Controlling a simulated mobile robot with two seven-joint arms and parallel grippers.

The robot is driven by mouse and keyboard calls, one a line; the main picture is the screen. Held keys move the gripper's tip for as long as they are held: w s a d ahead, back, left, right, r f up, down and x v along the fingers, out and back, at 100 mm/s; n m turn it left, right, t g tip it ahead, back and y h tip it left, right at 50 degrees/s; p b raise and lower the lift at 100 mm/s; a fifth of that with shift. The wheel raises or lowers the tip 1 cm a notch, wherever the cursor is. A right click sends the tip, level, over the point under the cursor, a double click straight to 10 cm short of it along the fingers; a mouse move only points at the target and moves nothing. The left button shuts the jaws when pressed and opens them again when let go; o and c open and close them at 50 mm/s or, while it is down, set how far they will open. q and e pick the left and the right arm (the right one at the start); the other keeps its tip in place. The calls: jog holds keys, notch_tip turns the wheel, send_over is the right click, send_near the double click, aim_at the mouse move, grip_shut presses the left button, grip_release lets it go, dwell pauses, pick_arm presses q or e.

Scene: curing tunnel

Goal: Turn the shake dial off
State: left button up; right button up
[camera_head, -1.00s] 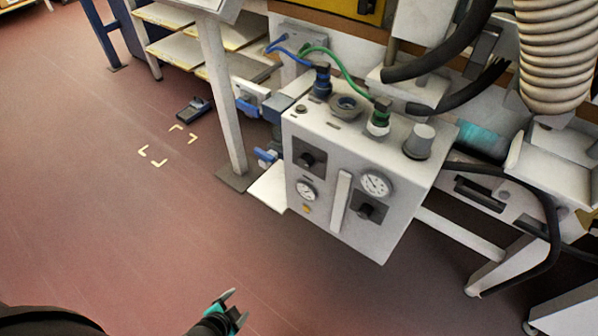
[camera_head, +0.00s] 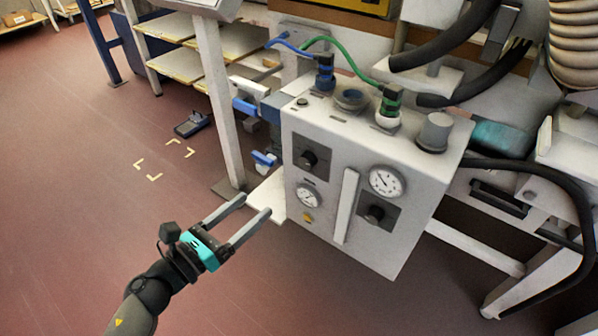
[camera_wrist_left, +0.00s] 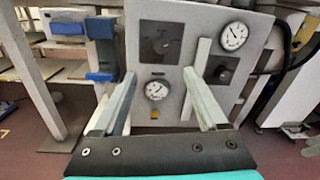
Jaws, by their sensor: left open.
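A light grey control box (camera_head: 320,245) carries two black dials on dark square plates. One dial (camera_head: 308,160) is at the upper left of its front, the other (camera_head: 374,214) at the lower right. Their labels are too small to read, so I cannot tell which is the shake dial. Both dials show in the left wrist view, the upper-left one (camera_wrist_left: 162,46) and the lower-right one (camera_wrist_left: 222,74). My left gripper (camera_head: 254,204) is open and empty, in front of the box's left side, fingers pointing towards it.
Two round gauges (camera_head: 386,181) (camera_head: 308,197) and a pale vertical bar (camera_head: 346,205) are on the box front. Blue-handled valves (camera_head: 262,158) stand at its left, beside a table leg (camera_head: 218,100). Black hoses (camera_head: 560,200) hang at the right.

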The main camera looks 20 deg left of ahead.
pick_arm(q)
send_near(304, 163)
jog(key=b+x, duration=0.1)
jog(key=x, duration=0.6)
jog(key=shift+w, duration=0.15)
jog(key=shift+w+d, duration=0.3)
jog(key=shift+w, duration=0.2)
pick_arm(e)
jog(key=shift+r, duration=1.3)
pick_arm(q)
jog(key=shift+c, duration=0.2)
grip_shut()
pick_arm(e)
jog(key=shift+f, duration=0.15)
